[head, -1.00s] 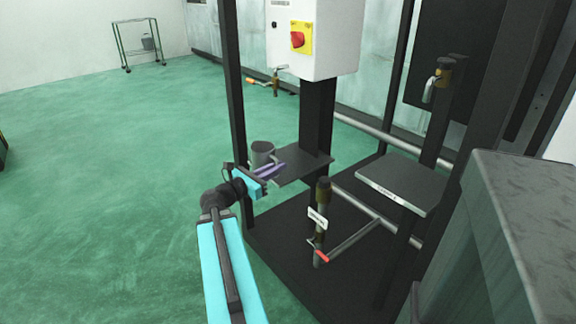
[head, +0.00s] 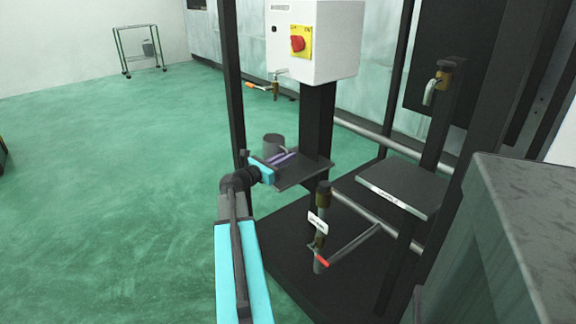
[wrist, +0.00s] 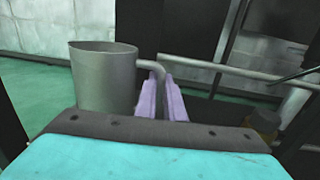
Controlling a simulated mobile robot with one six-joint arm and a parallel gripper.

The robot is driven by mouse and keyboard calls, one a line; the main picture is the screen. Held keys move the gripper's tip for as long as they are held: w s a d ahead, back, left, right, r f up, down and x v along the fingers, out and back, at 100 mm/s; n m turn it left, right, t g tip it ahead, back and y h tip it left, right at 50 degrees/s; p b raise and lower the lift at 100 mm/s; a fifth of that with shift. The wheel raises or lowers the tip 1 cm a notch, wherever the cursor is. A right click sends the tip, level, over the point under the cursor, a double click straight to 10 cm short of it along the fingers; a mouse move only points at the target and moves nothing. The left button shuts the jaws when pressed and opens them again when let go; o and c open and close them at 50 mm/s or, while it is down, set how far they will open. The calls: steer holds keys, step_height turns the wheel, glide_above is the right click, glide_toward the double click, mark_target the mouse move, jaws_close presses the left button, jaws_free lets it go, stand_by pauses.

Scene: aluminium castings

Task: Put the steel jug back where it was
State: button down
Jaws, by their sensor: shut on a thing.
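The steel jug (head: 273,144) is a grey open-topped vessel, upright, at the left rear of the small dark shelf (head: 308,174) under the tap. My gripper (head: 286,157) has purple fingers and is shut on the jug's handle. In the wrist view the jug (wrist: 103,82) stands left of the fingers (wrist: 162,100), and its handle passes between them. The jug's base is hidden behind my gripper, so I cannot tell whether it touches the shelf.
A white box with a red switch (head: 318,42) is above the shelf, with a tap (head: 275,84) at its lower left. A second shelf (head: 402,187) and dark frame posts stand to the right. A green-framed trolley (head: 140,47) holding a grey container is far left.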

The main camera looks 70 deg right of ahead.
steer(key=shift+d, duration=0.3)
steer(key=shift+d+f+b, duration=0.2)
steer(key=shift+d+f, duration=0.15)
steer(key=shift+f, duration=0.55)
steer(key=shift+d+f+b, duration=0.2)
steer(key=shift+d+f, duration=0.1)
steer(key=shift+f, duration=0.6)
steer(key=shift+f, duration=0.15)
steer(key=c, duration=1.9)
jaws_free()
steer(key=shift+o, duration=0.2)
